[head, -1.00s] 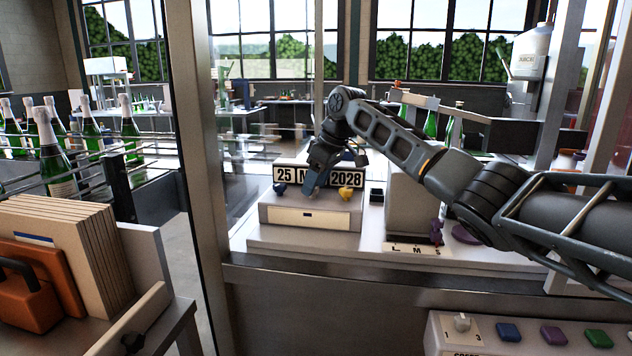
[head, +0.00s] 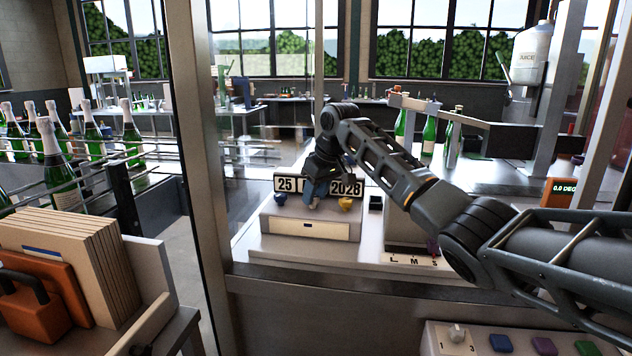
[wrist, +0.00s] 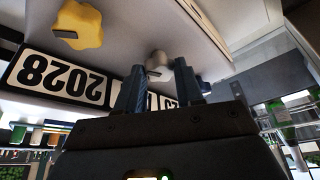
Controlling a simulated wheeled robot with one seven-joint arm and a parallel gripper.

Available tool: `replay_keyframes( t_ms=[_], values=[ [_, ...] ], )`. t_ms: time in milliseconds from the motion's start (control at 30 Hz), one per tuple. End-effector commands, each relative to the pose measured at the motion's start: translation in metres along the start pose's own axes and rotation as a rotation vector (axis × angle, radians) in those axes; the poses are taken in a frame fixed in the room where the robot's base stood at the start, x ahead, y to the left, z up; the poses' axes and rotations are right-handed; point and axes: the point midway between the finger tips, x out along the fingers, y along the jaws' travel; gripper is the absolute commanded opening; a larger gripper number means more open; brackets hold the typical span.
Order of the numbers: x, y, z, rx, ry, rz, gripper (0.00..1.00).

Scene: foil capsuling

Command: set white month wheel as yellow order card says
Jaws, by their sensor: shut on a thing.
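The white month wheel (wrist: 158,65) is a lobed knob in the wrist view, where the picture is upside down. My gripper (wrist: 159,68) has a finger on each side of it and is shut on it. In the head view my gripper (head: 312,203) hides the wheel and most of the month plate. The day plate (head: 286,184) reads 25 and the year plate (head: 346,187) reads 2028. The month lettering cannot be read in either view. I cannot make out the yellow order card in these frames.
A yellow knob (head: 344,203) sits right of my gripper and a blue knob (head: 279,189) left of it, both close by. A metal post (head: 203,160) stands left of the date block (head: 305,227). A size strip (head: 414,260) marked L, M, S lies to the right.

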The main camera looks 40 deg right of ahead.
Motion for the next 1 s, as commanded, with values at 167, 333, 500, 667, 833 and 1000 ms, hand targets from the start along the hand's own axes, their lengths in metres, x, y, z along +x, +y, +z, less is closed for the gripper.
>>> replay_keyframes(
  t_ms=[167,333,500,667,833,1000],
  values=[
    [-0.0024,-0.0032,-0.0014,0.109,-0.001,0.043,0.06],
    [0.0,-0.0018,0.0001,0.141,0.0,0.057,0.06],
    [0.0003,-0.0015,0.0002,0.139,0.0,0.057,0.06],
    [0.0003,-0.0015,0.0001,0.138,0.0,0.057,0.46],
    [0.0002,-0.0015,0.0,0.138,0.001,0.057,0.62],
    [0.0001,-0.0015,-0.0001,0.137,0.001,0.057,0.62]
  ],
)
